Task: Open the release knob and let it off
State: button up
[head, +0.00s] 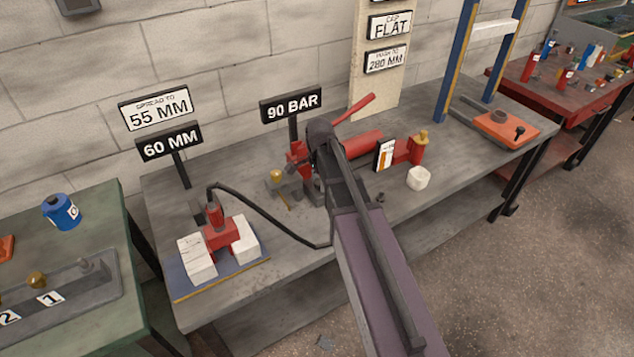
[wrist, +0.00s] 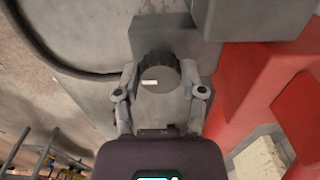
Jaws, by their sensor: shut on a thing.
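The release knob (wrist: 157,66) is a dark grey round knob with a small white mark on its face, in the middle of the wrist view. My gripper (wrist: 160,88) has a finger on each side of it and is shut on it. The knob sits against a grey metal block, with red pump parts on the right. In the head view my arm reaches over the bench to the pump, whose red lever (head: 354,108) and red cylinder (head: 362,143) show. There the knob and fingertips are hidden by my arm.
A red spreader (head: 220,235) stands between white blocks on a blue board (head: 220,283), joined to a black hose (head: 262,213). Signs read 90 BAR (head: 291,104), 60 MM (head: 169,141) and SPREAD TO 55 MM (head: 156,107).

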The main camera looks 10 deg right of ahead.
jog(key=shift+s+a, duration=0.15)
jog(key=shift+a, duration=0.15)
jog(key=shift+d, duration=0.3)
jog(key=shift+n, duration=0.3)
